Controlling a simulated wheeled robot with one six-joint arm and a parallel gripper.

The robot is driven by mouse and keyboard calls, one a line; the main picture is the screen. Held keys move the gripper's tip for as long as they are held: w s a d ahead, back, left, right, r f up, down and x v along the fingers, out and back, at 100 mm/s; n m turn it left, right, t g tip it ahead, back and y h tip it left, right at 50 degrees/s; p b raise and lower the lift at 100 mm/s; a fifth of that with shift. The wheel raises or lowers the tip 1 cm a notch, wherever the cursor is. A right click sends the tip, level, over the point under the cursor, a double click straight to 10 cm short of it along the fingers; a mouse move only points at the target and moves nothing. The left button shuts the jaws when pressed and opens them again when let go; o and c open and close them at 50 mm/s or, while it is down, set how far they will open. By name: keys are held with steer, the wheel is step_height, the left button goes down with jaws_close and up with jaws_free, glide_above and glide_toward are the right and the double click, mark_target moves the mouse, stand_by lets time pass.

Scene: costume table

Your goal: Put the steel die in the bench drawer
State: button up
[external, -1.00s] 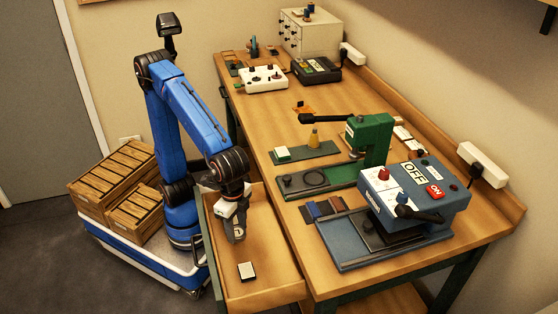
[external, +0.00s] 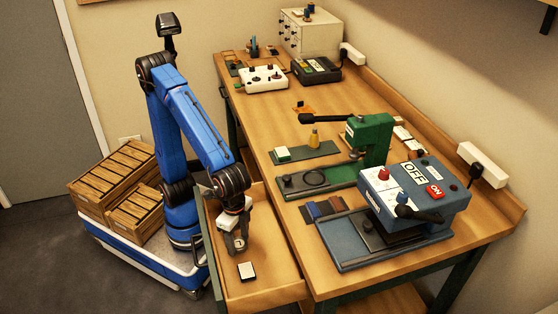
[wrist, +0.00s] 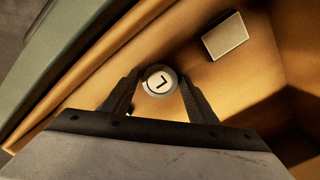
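The bench drawer (external: 275,292) is pulled open at the near left of the bench. My gripper (external: 237,246) points down inside the drawer's outline, low over its floor. In the wrist view, the steel die (wrist: 160,81) is a small round piece with a dark letter like an L on its pale end face. It sits between the two fingertips of my gripper (wrist: 159,84), which look closed against its sides. I cannot tell whether it touches the drawer floor. The die is too small to make out in the external view.
A small pale block with a dark edge (external: 247,271) lies in the drawer, just in front of my gripper; it also shows in the wrist view (wrist: 225,36). Drawer walls surround my gripper. A green press (external: 368,140) and a blue machine (external: 415,192) stand on the bench.

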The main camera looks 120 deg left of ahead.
mark_target(238, 243)
steer(key=shift+o, duration=0.2)
step_height(238, 243, up, 12)
steer(key=shift+r, duration=0.2)
stand_by(0.5)
stand_by(0.4)
